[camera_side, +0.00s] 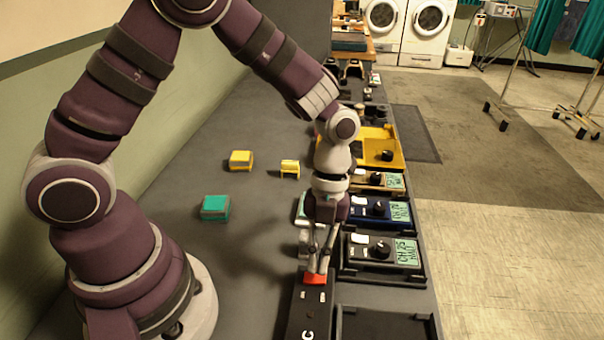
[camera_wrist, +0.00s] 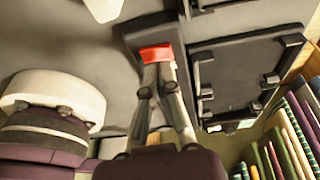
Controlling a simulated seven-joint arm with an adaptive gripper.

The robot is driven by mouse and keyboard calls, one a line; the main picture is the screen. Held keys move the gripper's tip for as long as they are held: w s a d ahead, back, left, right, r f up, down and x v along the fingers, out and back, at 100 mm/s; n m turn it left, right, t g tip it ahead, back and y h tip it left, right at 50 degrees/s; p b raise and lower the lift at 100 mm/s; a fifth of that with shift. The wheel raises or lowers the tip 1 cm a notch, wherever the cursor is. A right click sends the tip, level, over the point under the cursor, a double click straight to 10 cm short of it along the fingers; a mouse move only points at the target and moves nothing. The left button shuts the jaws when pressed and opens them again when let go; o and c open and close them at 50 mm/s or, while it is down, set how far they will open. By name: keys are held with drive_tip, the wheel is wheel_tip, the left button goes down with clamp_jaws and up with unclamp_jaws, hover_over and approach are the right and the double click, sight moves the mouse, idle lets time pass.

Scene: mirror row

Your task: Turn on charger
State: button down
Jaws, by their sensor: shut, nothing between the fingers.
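A long black box, which appears to be the charger (camera_side: 312,315), lies at the bottom centre of the side view, cut off by the frame edge. A red rocker switch (camera_side: 316,279) sits at its far end, with small white marks beside it. My gripper (camera_side: 317,268) is shut and empty, pointing down with its fingertips at the red switch. In the wrist view the shut fingertips (camera_wrist: 158,68) overlap the edge of the red switch (camera_wrist: 156,53). I cannot tell whether they press it or which way it is set. The fingers hide part of the switch.
Devices with black knobs and green displays (camera_side: 382,250) stand in trays just right of my gripper. An empty black tray (camera_side: 385,322) is right of the box. A teal block (camera_side: 215,207) and two yellow blocks (camera_side: 241,160) lie left on the grey table.

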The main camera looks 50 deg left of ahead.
drive_tip(key=a+r, duration=0.3)
drive_tip(key=r, duration=0.9)
drive_tip(key=shift+a, duration=0.4)
drive_tip(key=shift+w+r, duration=0.1)
drive_tip(key=s+a+r+n+t, duration=0.1)
drive_tip(key=a+n+t, duration=0.1)
drive_tip(key=n, duration=0.7)
drive_tip(key=s+a+r+n+t+y, duration=0.1)
drive_tip(key=s+n+t, duration=0.1)
drive_tip(key=n, duration=0.7)
drive_tip(key=s+a+r+n+t+y, duration=0.1)
drive_tip(key=n+t, duration=0.3)
drive_tip(key=n, duration=0.5)
drive_tip(key=shift+s+a+r, duration=0.35)
drive_tip(key=shift+s+a, duration=0.1)
drive_tip(key=shift+a, duration=0.4)
